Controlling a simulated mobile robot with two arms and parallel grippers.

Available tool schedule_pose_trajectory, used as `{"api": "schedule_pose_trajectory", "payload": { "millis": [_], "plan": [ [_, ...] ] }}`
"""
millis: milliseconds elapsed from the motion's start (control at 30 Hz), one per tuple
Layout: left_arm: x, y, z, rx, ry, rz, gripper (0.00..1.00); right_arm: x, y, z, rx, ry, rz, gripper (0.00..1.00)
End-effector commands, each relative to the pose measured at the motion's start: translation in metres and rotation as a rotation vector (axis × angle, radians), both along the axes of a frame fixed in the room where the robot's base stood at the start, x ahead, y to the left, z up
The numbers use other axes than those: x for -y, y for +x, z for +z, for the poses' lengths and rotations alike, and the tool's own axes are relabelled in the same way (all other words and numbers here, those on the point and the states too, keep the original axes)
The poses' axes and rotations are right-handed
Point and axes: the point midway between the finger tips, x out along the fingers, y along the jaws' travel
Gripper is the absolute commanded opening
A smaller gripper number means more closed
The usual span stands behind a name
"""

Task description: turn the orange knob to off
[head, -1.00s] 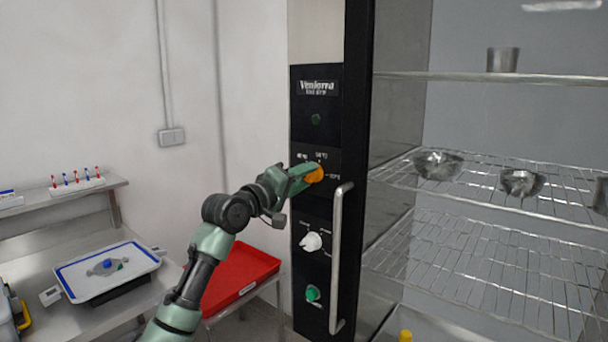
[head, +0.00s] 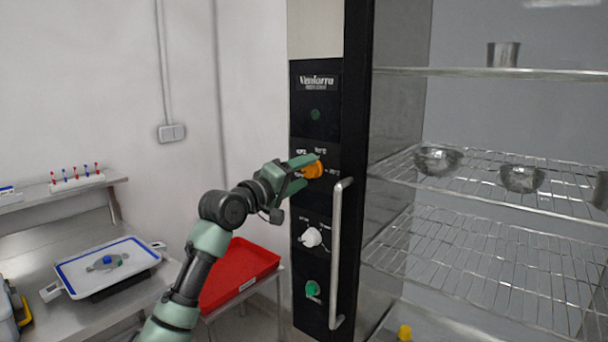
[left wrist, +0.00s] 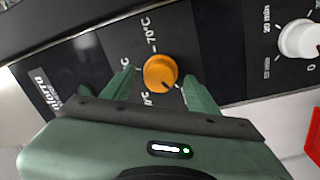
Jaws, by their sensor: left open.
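The exact pointer setting is hard to read. My right gripper is not in view.
A white knob (head: 311,237) and a green button (head: 312,289) sit lower on the panel. A vertical metal handle (head: 339,250) stands close to the right. Wire shelves with metal bowls are further right. A red tray (head: 240,274) is below my arm.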

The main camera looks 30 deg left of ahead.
Motion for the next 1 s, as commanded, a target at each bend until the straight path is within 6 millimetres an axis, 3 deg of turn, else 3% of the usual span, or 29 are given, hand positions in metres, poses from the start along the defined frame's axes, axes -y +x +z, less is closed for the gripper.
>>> {"api": "schedule_pose_trajectory", "payload": {
  "millis": [400,1000],
  "plan": [
    [-0.006,-0.064,-0.008,0.0,0.002,-0.001,0.59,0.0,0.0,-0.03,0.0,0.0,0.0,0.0],
    [-0.007,-0.071,-0.006,-0.001,0.0,0.0,0.59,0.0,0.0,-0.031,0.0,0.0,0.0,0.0]
  ]
}}
